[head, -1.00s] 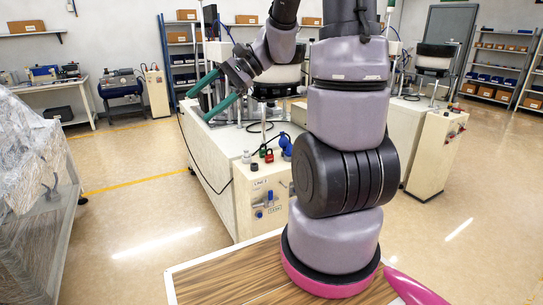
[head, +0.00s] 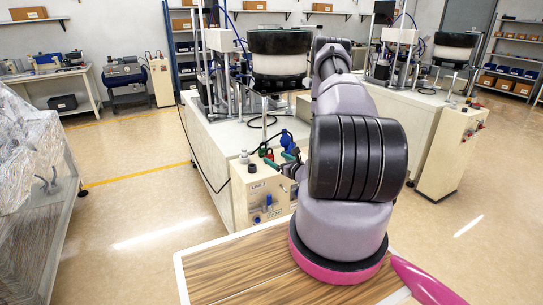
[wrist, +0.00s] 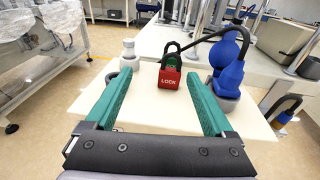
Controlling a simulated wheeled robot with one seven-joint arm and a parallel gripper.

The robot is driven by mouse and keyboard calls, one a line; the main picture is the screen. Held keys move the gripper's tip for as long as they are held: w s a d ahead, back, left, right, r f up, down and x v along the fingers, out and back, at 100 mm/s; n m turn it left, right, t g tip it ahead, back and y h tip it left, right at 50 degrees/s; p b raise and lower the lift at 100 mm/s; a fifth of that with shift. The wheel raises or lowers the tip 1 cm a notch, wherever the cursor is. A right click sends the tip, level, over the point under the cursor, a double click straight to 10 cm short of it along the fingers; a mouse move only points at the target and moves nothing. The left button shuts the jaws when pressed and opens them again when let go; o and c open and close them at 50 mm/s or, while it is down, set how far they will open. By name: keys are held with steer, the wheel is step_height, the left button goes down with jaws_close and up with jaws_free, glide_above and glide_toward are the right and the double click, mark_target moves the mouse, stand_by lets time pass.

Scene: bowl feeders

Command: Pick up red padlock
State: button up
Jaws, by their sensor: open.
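A red padlock (wrist: 169,79) marked LOCK, with a dark shackle, stands on the cream top of the machine cabinet (wrist: 144,114). In the wrist view it lies ahead of my gripper (wrist: 163,83), between the lines of its two green fingers and beyond or near their tips. The fingers are spread wide with nothing between them. Something green shows just behind the padlock.
A blue plug connector (wrist: 228,78) with a black cable stands close to the padlock's right. A pale grey fitting (wrist: 129,56) stands to its left. A bowl feeder (head: 280,62) rises behind on the same cabinet.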

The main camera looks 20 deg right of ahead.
mark_target(270, 157)
steer(key=shift+m+h, duration=0.6)
steer(key=shift+h, duration=0.1)
steer(key=w+f, duration=0.1)
steer(key=w+d+f, duration=0.2)
steer(key=w, duration=0.1)
steer(key=shift+f, duration=0.4)
steer(key=shift+w+a+f, duration=0.1)
steer(key=shift+w+a, duration=0.05)
steer(key=shift+w, duration=0.8)
steer(key=shift+w+a+f, duration=0.1)
steer(key=shift+w+a, duration=0.1)
steer(key=shift+w, duration=0.7)
steer(key=shift+w+a+f, duration=0.1)
steer(key=shift+w+a, duration=0.05)
steer(key=shift+w, duration=0.8)
jaws_close()
steer(key=shift+r, duration=0.15)
